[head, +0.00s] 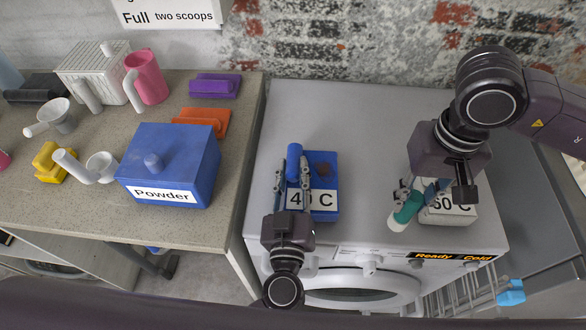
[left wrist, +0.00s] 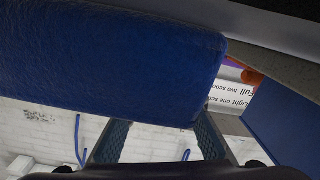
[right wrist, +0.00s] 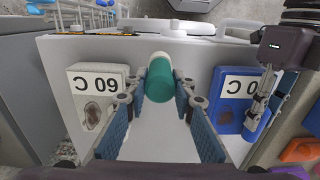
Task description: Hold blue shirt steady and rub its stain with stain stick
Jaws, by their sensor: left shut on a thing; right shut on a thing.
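The blue shirt (head: 327,183) lies folded on the washing machine top, its "40 C" label toward the front and a dark brown stain (head: 323,169) near its back. My left gripper (head: 293,172) is shut on a blue roll (head: 294,155) at the shirt's left edge; blue cloth (left wrist: 110,60) fills much of the left wrist view. My right gripper (head: 416,192) is shut on the teal stain stick (head: 408,207), away to the right of the blue shirt. In the right wrist view the stick (right wrist: 159,82) sits between the fingers, its pale end pointing away.
A white "60 C" folded item (head: 447,212) with a brown stain lies beside the stick, partly under my right arm. The machine top (head: 365,140) is bare between the two folded items.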

